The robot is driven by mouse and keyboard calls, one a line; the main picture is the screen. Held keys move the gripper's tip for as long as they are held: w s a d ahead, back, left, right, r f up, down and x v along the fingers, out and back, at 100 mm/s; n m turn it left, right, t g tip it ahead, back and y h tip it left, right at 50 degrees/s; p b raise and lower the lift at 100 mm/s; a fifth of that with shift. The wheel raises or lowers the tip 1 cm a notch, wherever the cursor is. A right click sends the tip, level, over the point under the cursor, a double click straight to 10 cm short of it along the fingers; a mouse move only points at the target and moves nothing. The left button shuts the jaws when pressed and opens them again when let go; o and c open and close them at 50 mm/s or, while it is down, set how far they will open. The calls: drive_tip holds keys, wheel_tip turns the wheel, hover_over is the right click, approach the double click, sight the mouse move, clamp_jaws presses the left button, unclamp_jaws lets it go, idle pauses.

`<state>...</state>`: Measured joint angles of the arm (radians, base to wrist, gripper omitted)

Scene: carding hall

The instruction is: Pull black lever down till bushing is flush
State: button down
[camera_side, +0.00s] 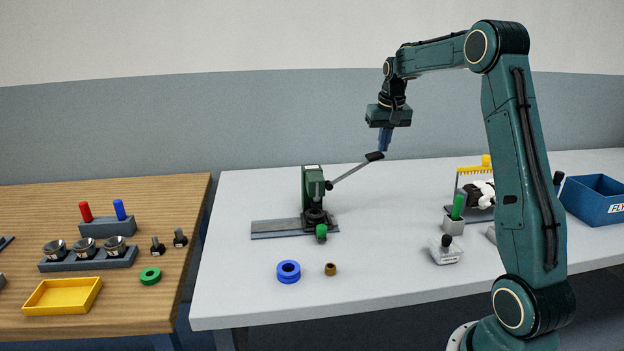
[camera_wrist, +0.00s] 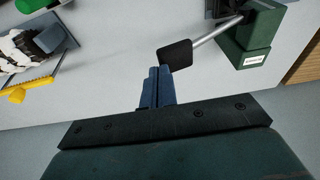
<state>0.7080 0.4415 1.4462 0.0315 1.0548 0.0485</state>
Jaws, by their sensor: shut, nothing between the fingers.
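The green lever press (camera_side: 312,187) stands on a flat grey base on the white table; it also shows in the wrist view (camera_wrist: 242,48). Its lever is a metal rod slanting up to the right, ending in a black grip (camera_side: 374,156). The grip also shows in the wrist view (camera_wrist: 175,53). My gripper (camera_side: 383,149) is shut and empty, fingers pointing down, right at the raised grip. In the wrist view the blue fingertips (camera_wrist: 158,69) overlap the grip's lower left corner; I cannot tell whether they touch. No bushing can be made out in the press.
A blue ring (camera_side: 288,272) and a small brass-coloured ring (camera_side: 330,269) lie in front of the press. A green-topped piece (camera_side: 321,233) stands close to its base. A blue bin (camera_side: 594,199) is at the right. A wooden table (camera_side: 120,215) with parts stands left.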

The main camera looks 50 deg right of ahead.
drive_tip(key=shift+r, duration=1.65)
drive_tip(key=shift+a+r, duration=0.15)
drive_tip(key=shift+a, duration=0.1)
drive_tip(key=s+a+r+n+t, duration=0.1)
drive_tip(key=s+a+r+n, duration=0.2)
drive_tip(key=a, duration=0.8)
drive_tip(key=s+a+r+n+t, duration=0.1)
drive_tip(key=s+a+r+n, duration=0.2)
drive_tip(key=a, duration=0.8)
drive_tip(key=s+a+f+n+t, duration=0.1)
drive_tip(key=s+a+f, duration=0.2)
drive_tip(key=s+a, duration=0.3)
drive_tip(key=s+a+f+n+t+y, duration=0.1)
drive_tip(key=s+a+f+n, duration=0.1)
drive_tip(key=s+a, duration=0.4)
drive_tip(key=s+f, duration=0.1)
drive_tip(key=s, duration=0.3)
drive_tip(key=shift+a+f+y, duration=0.15)
drive_tip(key=shift+f+y, duration=0.1)
drive_tip(key=shift+y, duration=0.05)
